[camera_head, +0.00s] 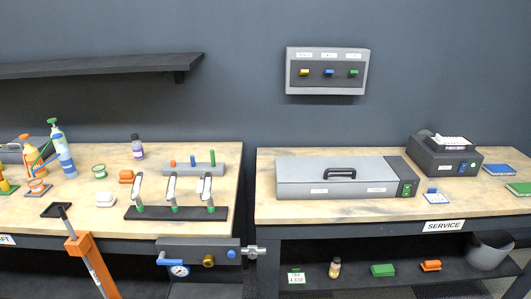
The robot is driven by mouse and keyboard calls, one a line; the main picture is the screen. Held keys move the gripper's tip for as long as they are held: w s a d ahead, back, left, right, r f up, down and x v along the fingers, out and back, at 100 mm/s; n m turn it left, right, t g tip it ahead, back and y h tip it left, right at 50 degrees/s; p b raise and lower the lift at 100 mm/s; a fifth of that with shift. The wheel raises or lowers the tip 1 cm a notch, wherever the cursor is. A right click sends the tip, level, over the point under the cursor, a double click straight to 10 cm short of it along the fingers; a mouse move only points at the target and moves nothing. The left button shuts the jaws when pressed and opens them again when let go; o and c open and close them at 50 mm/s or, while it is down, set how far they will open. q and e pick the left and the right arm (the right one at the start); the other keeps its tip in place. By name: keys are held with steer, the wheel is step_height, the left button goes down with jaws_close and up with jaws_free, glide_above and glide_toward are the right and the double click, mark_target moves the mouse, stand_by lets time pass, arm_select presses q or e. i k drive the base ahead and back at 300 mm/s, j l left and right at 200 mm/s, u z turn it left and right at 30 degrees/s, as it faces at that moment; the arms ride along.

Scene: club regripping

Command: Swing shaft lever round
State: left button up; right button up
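A grey panel (198,244) is fixed at the front edge of the left bench. A blue lever (170,261) lies roughly level on its left part, just above a round dial gauge (179,271). A brass knob (208,261) and a small blue button (231,254) sit to the right, and a metal fitting (255,251) sticks out of its right end. Left of the panel, an orange post (80,245) stands tilted with a grey shaft (97,274) along it. Which of these is the shaft lever is not certain. Neither gripper is in view.
A dark rack (155,213) with several upright tools stands behind the panel. Bottles and small parts fill the left bench. The right bench holds a grey case (320,188) with a handle. A gap separates the benches, and a switch box (327,56) hangs on the wall.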

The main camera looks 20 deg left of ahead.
mark_target(161, 260)
steer(key=u, duration=1.25)
